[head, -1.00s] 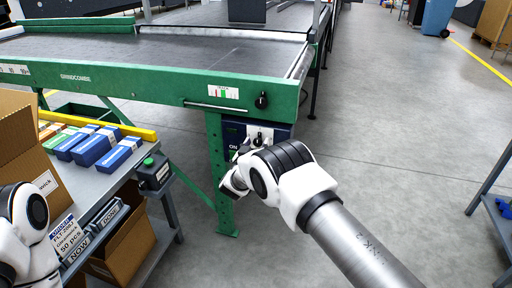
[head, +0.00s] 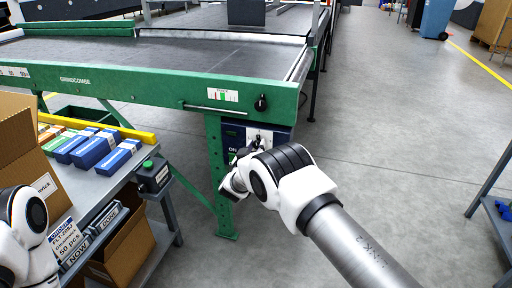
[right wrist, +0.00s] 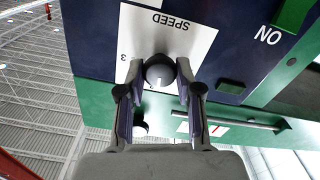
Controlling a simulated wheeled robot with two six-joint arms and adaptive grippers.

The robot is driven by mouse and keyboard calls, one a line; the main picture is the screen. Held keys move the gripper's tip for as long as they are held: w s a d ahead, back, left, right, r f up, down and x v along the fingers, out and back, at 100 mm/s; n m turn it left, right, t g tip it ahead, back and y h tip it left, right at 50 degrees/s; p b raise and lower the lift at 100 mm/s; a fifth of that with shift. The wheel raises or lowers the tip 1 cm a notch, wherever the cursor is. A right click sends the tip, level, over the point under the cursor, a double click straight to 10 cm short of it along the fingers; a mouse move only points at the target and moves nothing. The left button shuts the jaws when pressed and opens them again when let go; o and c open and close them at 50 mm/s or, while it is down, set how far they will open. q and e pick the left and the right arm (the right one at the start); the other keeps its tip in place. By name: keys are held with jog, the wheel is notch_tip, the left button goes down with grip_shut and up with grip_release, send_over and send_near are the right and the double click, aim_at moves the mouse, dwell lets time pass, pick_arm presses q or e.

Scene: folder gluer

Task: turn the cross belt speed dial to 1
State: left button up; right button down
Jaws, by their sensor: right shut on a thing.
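The speed dial (right wrist: 160,72) is a round dark grey knob with a pale mark on its face. It sits on a white plate (right wrist: 190,38) lettered SPEED, upside down in the right wrist view, with a 3 at the plate's left edge. My right gripper (right wrist: 160,68) has one finger on each side of the dial and is shut on it. In the head view my right wrist largely covers the dial, and the white plate (head: 259,135) shows just above it. My left gripper is not in view; only part of my left arm shows at the lower left.
A second black knob (head: 261,103) is on the green beam above the box, beside a red-and-green gauge (head: 222,95). A green ON button (right wrist: 291,14) is near the dial. A bench with blue boxes (head: 95,152) stands left.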

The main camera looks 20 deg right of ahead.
jog(key=n, duration=0.7)
jog(key=shift+a+n, duration=0.1)
jog(key=shift+n, duration=0.3)
jog(key=n, duration=0.6)
jog(key=shift+f+n, duration=0.15)
jog(key=shift+n, duration=0.25)
jog(key=c, duration=0.8)
grip_release()
jog(key=shift+w, duration=0.1)
